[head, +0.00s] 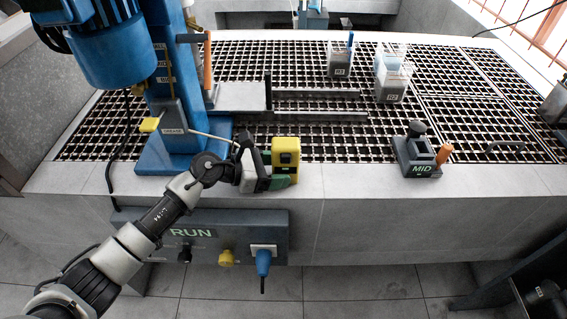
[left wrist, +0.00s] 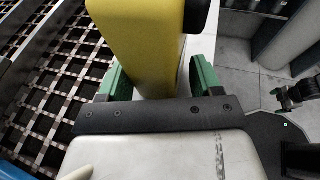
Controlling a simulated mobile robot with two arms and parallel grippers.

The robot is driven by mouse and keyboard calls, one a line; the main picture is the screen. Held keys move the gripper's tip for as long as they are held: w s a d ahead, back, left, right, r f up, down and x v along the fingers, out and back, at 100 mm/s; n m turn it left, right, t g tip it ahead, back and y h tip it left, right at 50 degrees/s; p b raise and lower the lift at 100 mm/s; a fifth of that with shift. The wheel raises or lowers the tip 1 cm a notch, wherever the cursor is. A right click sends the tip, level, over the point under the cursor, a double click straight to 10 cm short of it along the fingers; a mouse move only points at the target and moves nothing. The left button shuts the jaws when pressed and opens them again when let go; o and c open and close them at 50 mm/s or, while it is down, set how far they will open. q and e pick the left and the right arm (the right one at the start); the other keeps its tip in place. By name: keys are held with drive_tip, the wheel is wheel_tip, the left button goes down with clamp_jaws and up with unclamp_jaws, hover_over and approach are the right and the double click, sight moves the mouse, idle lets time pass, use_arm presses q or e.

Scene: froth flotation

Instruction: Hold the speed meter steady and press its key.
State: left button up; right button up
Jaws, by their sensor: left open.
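The speed meter is a yellow block with a dark patch on its face, and it stands at the front edge of the grated bench (head: 310,176) in the head view. I take it to be the speed meter (head: 286,146) by its look. My left gripper (head: 270,168) is beside its lower part, coming from the left. In the left wrist view, the yellow body (left wrist: 142,45) rises between the two green fingers of the left gripper (left wrist: 160,78). The fingers are open, and contact cannot be told. The key cannot be made out.
A RUN control box (head: 215,236) hangs below the bench edge. A MID unit (head: 418,152) and clear containers (head: 392,75) stand to the right. The front ledge between is clear.

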use_arm(q)
drive_tip(key=shift+w+d+f, duration=0.15)
drive_tip(key=shift+w+d, duration=0.05)
drive_tip(key=shift+d, duration=0.35)
use_arm(e)
drive_tip(key=shift+f, duration=0.25)
use_arm(q)
drive_tip(key=shift+c, duration=0.3)
drive_tip(key=c, duration=0.5)
use_arm(e)
drive_tip(key=shift+a, duration=0.15)
clamp_jaws()
drive_tip(key=shift+w+d, duration=0.1)
drive_tip(key=shift+d, duration=0.1)
idle(0.4)
